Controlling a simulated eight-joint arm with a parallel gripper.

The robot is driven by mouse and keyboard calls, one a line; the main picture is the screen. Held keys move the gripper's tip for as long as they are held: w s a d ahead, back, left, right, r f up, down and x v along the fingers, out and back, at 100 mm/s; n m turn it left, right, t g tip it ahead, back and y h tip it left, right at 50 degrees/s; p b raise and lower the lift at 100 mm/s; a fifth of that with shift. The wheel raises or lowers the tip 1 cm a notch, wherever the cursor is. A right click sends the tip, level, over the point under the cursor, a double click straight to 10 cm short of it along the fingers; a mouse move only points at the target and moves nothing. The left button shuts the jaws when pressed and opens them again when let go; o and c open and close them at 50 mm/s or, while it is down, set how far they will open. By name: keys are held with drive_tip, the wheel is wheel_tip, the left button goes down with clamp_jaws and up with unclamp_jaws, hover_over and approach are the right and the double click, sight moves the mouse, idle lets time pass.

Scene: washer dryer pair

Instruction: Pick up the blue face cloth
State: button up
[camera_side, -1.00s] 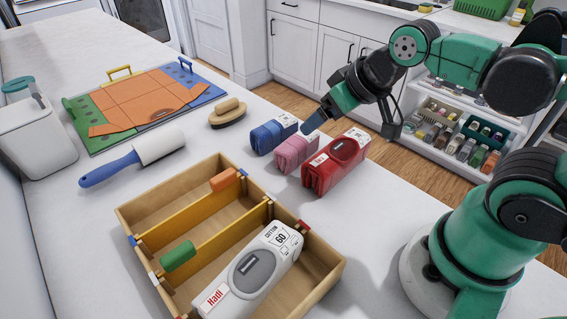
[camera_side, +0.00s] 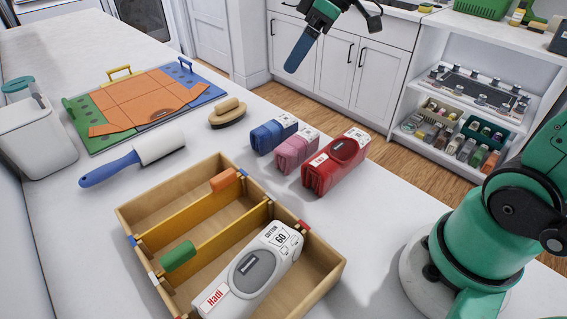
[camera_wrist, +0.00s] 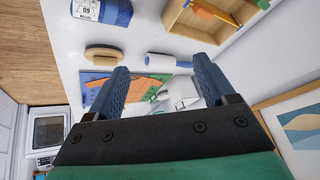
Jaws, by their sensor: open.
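The blue face cloth (camera_side: 273,134) is a folded blue bundle with a white label at its end, on the white counter left of a pink bundle. It also shows cut off at the top of the wrist view (camera_wrist: 112,12). My gripper (camera_side: 297,58) is raised well above the counter, up and to the right of the cloth in the side view. In the wrist view its two blue fingers (camera_wrist: 160,80) are spread with nothing between them, and the cloth lies beyond them.
A pink bundle (camera_side: 296,152) and a red bundle (camera_side: 334,166) stand close beside the blue one. A wooden brush (camera_side: 227,112), lint roller (camera_side: 135,160) and divided wooden box (camera_side: 150,200) lie nearby. Counter behind the bundles is clear.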

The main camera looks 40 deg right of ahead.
sight(295, 118)
drive_tip(key=w+d+f+n+y, duration=0.3)
drive_tip(key=w+d+n+y, duration=0.4)
drive_tip(key=d+n+y, duration=0.5)
drive_tip(key=f+h, duration=0.1)
drive_tip(key=f, duration=0.3)
drive_tip(key=a+f+n+h, duration=0.1)
drive_tip(key=f, duration=0.4)
drive_tip(key=f+g+h, duration=0.1)
drive_tip(key=f, duration=0.4)
drive_tip(key=shift+s+a+f+n+h, duration=0.2)
drive_tip(key=shift+f+n+h, duration=0.1)
drive_tip(key=shift+n, duration=0.1)
drive_tip(key=shift+a+f, duration=0.1)
drive_tip(key=shift+f, duration=0.15)
drive_tip(key=shift+x, duration=2.75)
drive_tip(key=shift+w+r, duration=0.1)
drive_tip(key=c, duration=0.9)
